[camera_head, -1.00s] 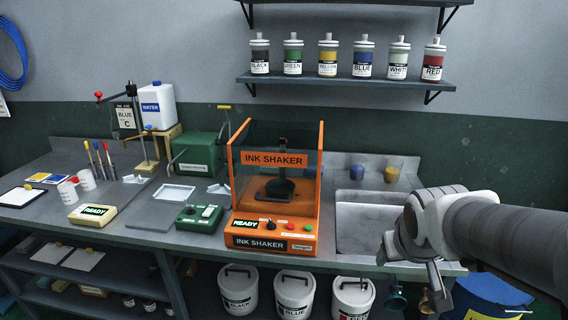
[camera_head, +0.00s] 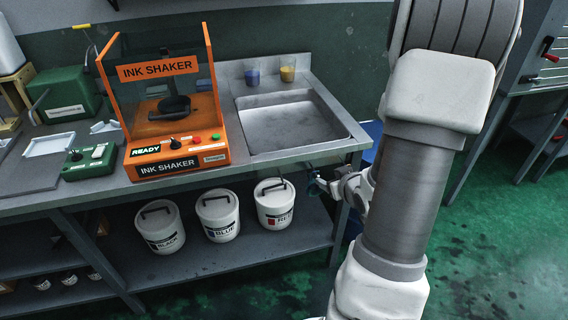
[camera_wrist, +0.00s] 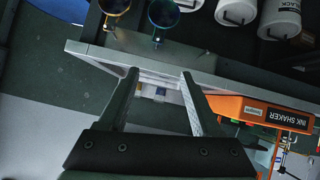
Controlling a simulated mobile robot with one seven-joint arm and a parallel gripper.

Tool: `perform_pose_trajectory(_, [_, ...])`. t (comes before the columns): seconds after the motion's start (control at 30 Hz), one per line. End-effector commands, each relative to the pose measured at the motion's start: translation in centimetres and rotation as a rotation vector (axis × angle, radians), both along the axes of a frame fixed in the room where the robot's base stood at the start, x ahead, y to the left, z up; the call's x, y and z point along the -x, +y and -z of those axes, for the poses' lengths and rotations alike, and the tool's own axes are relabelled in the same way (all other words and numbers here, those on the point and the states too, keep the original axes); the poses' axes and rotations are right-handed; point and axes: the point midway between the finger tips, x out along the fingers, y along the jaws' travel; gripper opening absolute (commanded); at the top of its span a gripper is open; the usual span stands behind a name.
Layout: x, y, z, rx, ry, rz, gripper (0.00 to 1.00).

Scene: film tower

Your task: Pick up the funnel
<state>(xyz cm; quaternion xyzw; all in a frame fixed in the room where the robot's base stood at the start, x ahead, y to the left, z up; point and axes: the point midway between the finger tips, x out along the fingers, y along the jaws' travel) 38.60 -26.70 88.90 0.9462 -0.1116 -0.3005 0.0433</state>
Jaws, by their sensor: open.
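Two funnels show in the wrist view, side by side near the top edge. One is blue-rimmed (camera_wrist: 163,14) and the other is brass-coloured (camera_wrist: 115,6), partly cut off by the frame. They appear next to the grey bench edge, by its right end. My gripper (camera_wrist: 158,74) is open and empty, with its two fingers apart and the bench edge showing beyond the tips. The funnels lie beyond the fingertips, apart from them. In the head view my gripper (camera_head: 326,186) is small beside the bench's right end, and the funnels there are mostly hidden or unclear.
The sink (camera_head: 290,122) and the orange ink shaker (camera_head: 165,110) stand on the bench. White lidded buckets, including a red-labelled one (camera_head: 275,204), stand on the lower shelf. Green floor (camera_head: 500,230) is open to the right. A dark cabinet (camera_head: 535,80) stands at far right.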

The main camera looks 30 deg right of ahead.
Motion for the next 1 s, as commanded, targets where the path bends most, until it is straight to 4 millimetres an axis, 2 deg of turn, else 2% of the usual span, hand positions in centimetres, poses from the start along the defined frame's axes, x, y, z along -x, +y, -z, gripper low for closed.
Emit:
perform_pose_trajectory(0.03, [0.9, -0.5, 2.0, -0.027, -0.035, 0.013, 0.66])
perform_pose_trajectory(0.1, [1.5, -0.8, 3.1, -0.053, -0.095, 0.016, 0.66])
perform_pose_trajectory(0.3, [2.7, -1.1, 4.2, -0.098, -0.213, 0.031, 0.66])
perform_pose_trajectory(0.4, [2.5, -1.2, 4.3, -0.103, -0.234, 0.033, 0.66])
perform_pose_trajectory(0.57, [0.0, -1.7, 5.3, -0.103, -0.237, 0.031, 0.66])
perform_pose_trajectory(0.8, [-4.7, -2.9, 7.4, -0.103, -0.235, 0.031, 0.66])
perform_pose_trajectory(1.0, [-7.6, -3.6, 8.5, -0.102, -0.235, 0.032, 0.66])
